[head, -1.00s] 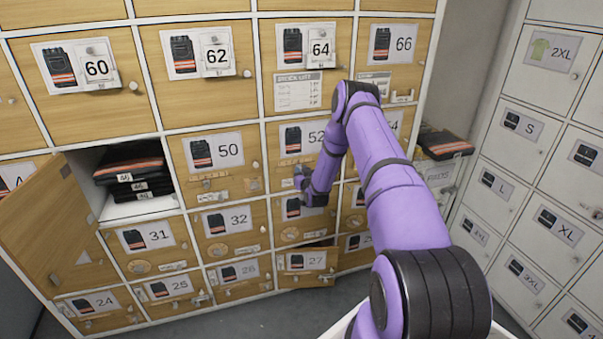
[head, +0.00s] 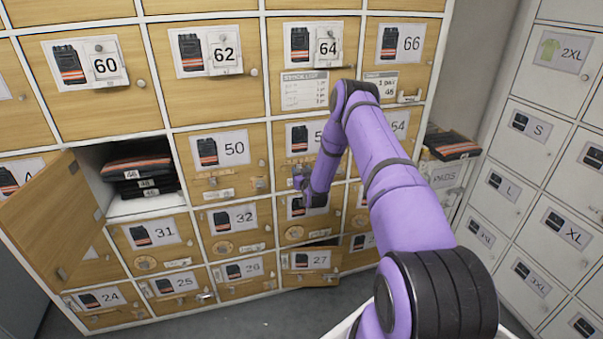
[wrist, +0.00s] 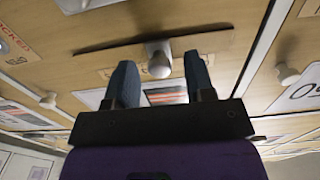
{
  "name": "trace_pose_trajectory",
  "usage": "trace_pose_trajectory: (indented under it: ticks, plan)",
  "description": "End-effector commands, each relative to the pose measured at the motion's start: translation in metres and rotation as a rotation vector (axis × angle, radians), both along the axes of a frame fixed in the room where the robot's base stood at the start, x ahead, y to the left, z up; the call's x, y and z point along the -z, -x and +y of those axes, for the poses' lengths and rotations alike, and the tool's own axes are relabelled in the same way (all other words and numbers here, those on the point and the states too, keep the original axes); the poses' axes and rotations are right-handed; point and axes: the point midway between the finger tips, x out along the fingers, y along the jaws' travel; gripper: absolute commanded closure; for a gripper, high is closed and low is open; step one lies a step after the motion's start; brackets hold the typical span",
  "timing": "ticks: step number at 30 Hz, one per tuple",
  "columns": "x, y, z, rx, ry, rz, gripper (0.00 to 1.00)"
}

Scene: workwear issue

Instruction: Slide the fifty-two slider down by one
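The fifty-two door (head: 278,157) is a wooden locker door with a trousers picture; my arm hides part of its number in the head view. A slotted strip lies low on it, partly behind my gripper (head: 300,180). In the wrist view, a pale round knob (wrist: 158,66) stands at a long dark slot (wrist: 110,45). My gripper (wrist: 160,72) is open, its two blue-grey fingers apart on either side of the knob. No contact between fingers and knob is visible. I cannot read the door's number in the wrist view.
Lockers 50 (head: 235,149), 54 (head: 399,127) and 64 (head: 326,47) surround it. At left, one door (head: 50,215) hangs open beside folded trousers (head: 140,170). Locker 27 (head: 318,260) is slightly ajar. White lockers (head: 520,125) stand at right. Another knob (wrist: 288,74) shows in the wrist view.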

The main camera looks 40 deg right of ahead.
Motion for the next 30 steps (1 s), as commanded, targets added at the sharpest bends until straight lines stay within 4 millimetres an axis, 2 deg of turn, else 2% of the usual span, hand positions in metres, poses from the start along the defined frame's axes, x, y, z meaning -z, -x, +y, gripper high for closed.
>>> trace_pose_trajectory:
  ticks: [7, 21, 25, 30]
  plan:
    - [0.0, 0.008, 0.003, 0.0, 0.0, 0.001, 0.51]
    - [0.001, 0.083, 0.03, 0.0, -0.001, 0.003, 0.51]
    - [0.001, 0.096, 0.035, -0.001, -0.001, 0.002, 0.51]
    - [0.0, 0.101, 0.037, 0.0, 0.0, 0.0, 0.51]
